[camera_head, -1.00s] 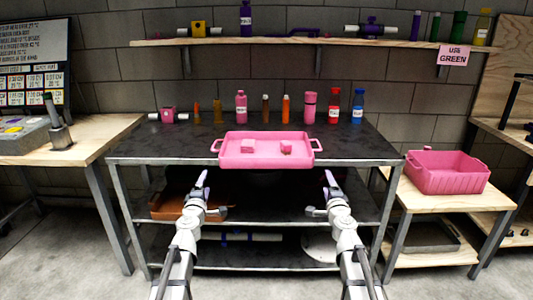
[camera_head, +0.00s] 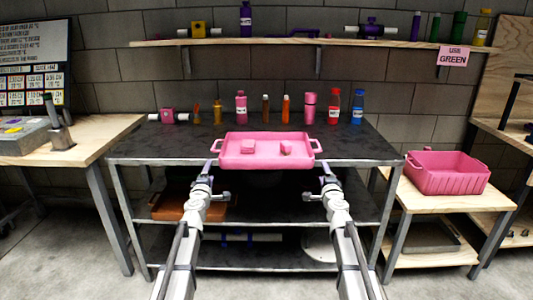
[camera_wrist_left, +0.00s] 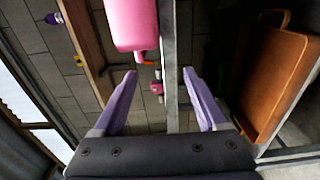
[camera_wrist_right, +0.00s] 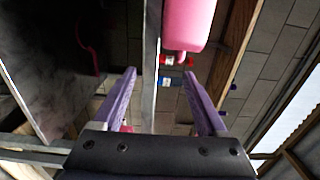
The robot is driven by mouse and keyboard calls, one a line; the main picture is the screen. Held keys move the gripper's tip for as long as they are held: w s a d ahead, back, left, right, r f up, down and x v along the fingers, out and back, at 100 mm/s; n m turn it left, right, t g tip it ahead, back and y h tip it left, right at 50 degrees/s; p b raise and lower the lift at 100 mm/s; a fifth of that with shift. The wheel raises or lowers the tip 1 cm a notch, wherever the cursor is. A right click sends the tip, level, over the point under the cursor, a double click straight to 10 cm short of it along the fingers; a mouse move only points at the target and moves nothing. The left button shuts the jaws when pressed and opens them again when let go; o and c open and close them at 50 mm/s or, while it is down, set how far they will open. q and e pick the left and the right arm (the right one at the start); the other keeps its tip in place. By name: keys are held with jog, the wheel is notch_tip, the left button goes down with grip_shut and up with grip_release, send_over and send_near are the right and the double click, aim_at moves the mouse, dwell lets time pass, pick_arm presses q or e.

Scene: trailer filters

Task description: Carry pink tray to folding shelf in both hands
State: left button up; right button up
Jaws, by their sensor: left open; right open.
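The pink tray (camera_head: 266,161) rests at the front edge of the dark workbench, with a handle at each end and two small pink blocks on it. My left gripper (camera_head: 206,170) is open just in front of and below the tray's left handle. In the left wrist view the tray's pink end (camera_wrist_left: 133,22) shows ahead of the open fingers (camera_wrist_left: 160,78). My right gripper (camera_head: 327,170) is open just in front of and below the right handle. The tray's end also shows in the right wrist view (camera_wrist_right: 188,25), beyond the open fingers (camera_wrist_right: 161,80). Neither gripper holds anything. I cannot tell which unit is the folding shelf.
Several bottles and tubes, including a red bottle (camera_head: 333,106), stand behind the tray on the workbench (camera_head: 370,145). A pink crate (camera_head: 447,175) sits on a low wooden stand at right. An orange-brown tray (camera_head: 172,207) lies on the bench's lower shelf. A wall shelf (camera_head: 300,42) hangs above.

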aim_at(320, 164)
pick_arm(q)
jog(key=w, duration=0.6)
jog(key=shift+w, duration=0.3)
pick_arm(e)
jog(key=w, duration=0.6)
jog(key=shift+w, duration=0.3)
jog(key=shift+s+a, duration=0.2)
jog(key=shift+a, duration=0.3)
pick_arm(q)
jog(key=shift+s+d, duration=0.25)
jog(key=shift+d, duration=0.5)
pick_arm(e)
jog(key=shift+s+a, duration=0.1)
jog(key=shift+a, duration=0.15)
